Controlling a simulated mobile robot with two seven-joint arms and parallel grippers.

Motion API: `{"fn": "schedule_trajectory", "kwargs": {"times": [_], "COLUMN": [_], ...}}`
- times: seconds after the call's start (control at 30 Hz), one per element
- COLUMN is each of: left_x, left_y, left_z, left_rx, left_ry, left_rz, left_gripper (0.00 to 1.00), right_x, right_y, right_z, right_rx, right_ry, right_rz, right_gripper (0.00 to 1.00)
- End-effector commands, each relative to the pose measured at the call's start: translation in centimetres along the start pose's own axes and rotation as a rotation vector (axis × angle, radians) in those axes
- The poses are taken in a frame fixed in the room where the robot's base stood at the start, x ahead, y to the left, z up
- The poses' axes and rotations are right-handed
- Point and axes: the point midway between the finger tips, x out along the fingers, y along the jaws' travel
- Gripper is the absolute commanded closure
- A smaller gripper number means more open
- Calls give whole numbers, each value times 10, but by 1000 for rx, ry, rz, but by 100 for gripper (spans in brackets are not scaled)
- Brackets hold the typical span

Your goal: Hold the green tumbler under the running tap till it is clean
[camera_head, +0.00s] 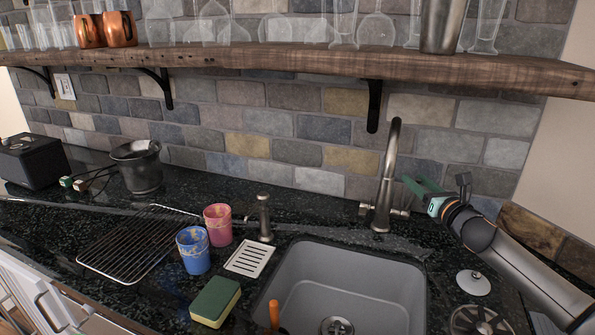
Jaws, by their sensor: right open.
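I see no green tumbler in the head view. A blue tumbler (194,251) and a pink tumbler (218,225) stand upright on the dark counter left of the sink, both with yellowish-brown smears. The tall metal tap (387,180) rises behind the grey sink basin (345,282). No water shows below its spout. My right gripper (436,181) is open just right of the tap, above the counter, with nothing seen between its fingers. Its green finger is close to the tap; whether they touch I cannot tell. My left gripper is out of view.
A green-and-yellow sponge (215,302) lies left of the sink. A wooden shelf (300,62) with glassware hangs above.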

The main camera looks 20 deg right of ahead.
Motion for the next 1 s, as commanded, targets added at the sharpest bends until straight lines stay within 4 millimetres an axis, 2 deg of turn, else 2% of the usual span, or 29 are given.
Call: {"fn": "schedule_trajectory", "kwargs": {"times": [0.07, 0.43, 1.0], "left_x": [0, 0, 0], "left_y": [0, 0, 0], "left_z": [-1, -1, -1], "left_rx": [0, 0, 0], "left_ry": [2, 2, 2], "left_rz": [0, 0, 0], "left_gripper": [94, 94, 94], "right_x": [0, 0, 0], "right_y": [0, 0, 0], "right_z": [0, 0, 0], "right_rx": [0, 0, 0], "right_ry": [0, 0, 0], "right_rz": [0, 0, 0], "right_gripper": [57, 99, 100]}}
